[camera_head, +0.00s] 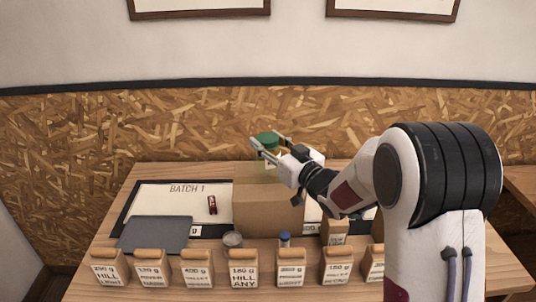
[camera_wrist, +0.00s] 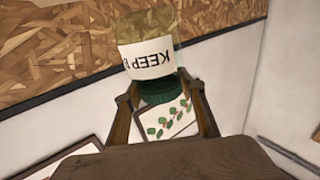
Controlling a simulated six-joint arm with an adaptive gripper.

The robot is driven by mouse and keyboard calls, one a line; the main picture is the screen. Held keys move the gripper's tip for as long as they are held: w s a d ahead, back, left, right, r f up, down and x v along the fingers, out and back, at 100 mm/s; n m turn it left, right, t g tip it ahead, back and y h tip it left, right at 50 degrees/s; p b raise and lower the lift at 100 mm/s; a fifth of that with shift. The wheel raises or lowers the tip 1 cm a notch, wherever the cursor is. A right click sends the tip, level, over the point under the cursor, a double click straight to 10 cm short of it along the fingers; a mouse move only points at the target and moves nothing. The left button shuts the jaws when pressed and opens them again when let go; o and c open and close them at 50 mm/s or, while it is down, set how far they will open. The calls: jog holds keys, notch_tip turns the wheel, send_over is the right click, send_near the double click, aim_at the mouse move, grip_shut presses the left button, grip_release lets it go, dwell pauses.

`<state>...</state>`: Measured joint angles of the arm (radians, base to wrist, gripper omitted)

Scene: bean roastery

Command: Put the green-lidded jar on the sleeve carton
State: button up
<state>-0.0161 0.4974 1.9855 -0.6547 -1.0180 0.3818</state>
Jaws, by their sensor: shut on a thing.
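The green-lidded jar (camera_head: 266,160) has a clear yellowish body and a green lid. My gripper (camera_head: 268,146) is shut on it near the lid. In the wrist view the jar (camera_wrist: 148,28) shows a white label reading "KEEP", its lid (camera_wrist: 157,92) between the two fingers (camera_wrist: 158,86). The large plain brown box (camera_head: 265,207), seemingly the sleeve carton, stands on the table below the jar in the head view. The jar looks upright and its base overlaps the box's top. I cannot tell whether they touch.
A row of labelled paper bags (camera_head: 244,268) lines the table's front. A small metal tin (camera_head: 233,239) and a blue-capped vial (camera_head: 285,239) stand before the box. Left are a dark grey tray (camera_head: 154,234), a red object (camera_head: 212,205) and a "BATCH 1" mat (camera_head: 165,200).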

dwell(0.3)
jog(key=shift+f, duration=1.85)
jog(key=shift+f, duration=0.1)
jog(key=o, duration=1.2)
jog(key=shift+s, duration=0.1)
jog(key=shift+s+d, duration=0.4)
jog(key=shift+s, duration=0.1)
jog(key=v, duration=1)
jog(key=shift+s+d, duration=0.15)
jog(key=shift+s, duration=0.1)
